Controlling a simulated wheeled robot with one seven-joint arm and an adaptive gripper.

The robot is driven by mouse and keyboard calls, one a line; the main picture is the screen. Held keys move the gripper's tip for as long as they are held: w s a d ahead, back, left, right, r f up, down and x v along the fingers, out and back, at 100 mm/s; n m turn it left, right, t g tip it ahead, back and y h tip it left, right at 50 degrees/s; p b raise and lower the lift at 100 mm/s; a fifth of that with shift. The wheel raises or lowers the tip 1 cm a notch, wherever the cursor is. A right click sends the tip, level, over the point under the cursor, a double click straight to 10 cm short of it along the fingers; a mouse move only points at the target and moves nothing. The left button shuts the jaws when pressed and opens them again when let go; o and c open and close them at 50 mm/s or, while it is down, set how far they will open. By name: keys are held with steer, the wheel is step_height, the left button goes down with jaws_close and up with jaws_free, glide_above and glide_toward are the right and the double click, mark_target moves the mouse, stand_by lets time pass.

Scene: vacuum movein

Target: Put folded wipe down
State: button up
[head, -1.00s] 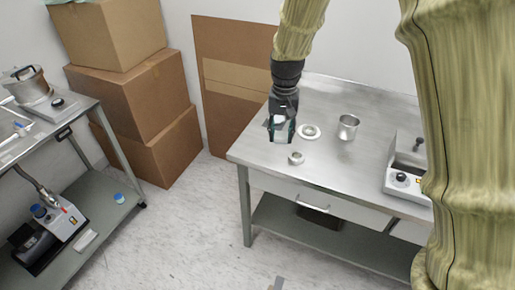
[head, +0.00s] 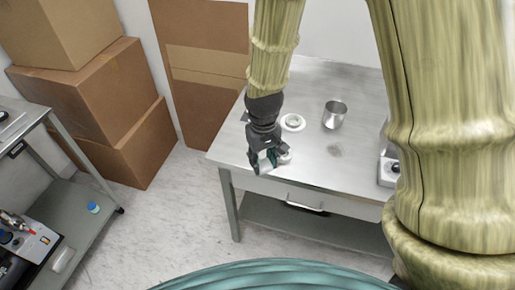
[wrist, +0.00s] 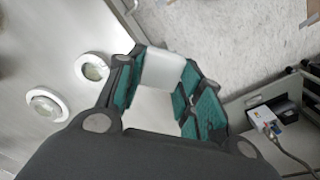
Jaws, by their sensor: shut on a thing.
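My gripper (head: 262,163) is at the front left edge of the steel table (head: 312,172), tilted downward. In the wrist view my gripper (wrist: 160,82) is shut on a white folded wipe (wrist: 164,69), which shows as a pale block between the green-padded fingers. The wipe appears over the table's edge, with the floor beyond it. In the head view the fingers hide most of the wipe. I cannot tell whether it touches the table.
A small ring-shaped part (wrist: 93,67) is close beside the gripper. A white round flanged part (head: 292,122) and a metal cup (head: 334,114) stand farther back. A faint grey patch (head: 335,150) marks the tabletop. Cardboard boxes (head: 95,90) stand at left.

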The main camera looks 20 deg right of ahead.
steer(key=shift+s+a+f+n, duration=0.1)
steer(key=shift+s+f+n, duration=0.3)
steer(key=shift+s+f, duration=0.4)
steer(key=w+d+p, duration=0.1)
steer(key=w, duration=0.4)
steer(key=w+f+p, duration=0.1)
steer(key=w+p, duration=0.1)
steer(key=w, duration=0.3)
steer(key=w+d+p, duration=0.1)
steer(key=w+p, duration=0.1)
steer(key=w, duration=0.3)
steer(key=shift+d+f, duration=0.2)
steer(key=shift+d, duration=0.1)
steer(key=shift+f+p, duration=1.1)
steer(key=shift+f, duration=0.65)
steer(key=shift+f, duration=0.15)
steer(key=o, duration=0.9)
steer(key=shift+r, duration=0.2)
step_height(320, 180, up, 12)
steer(key=b, duration=0.4)
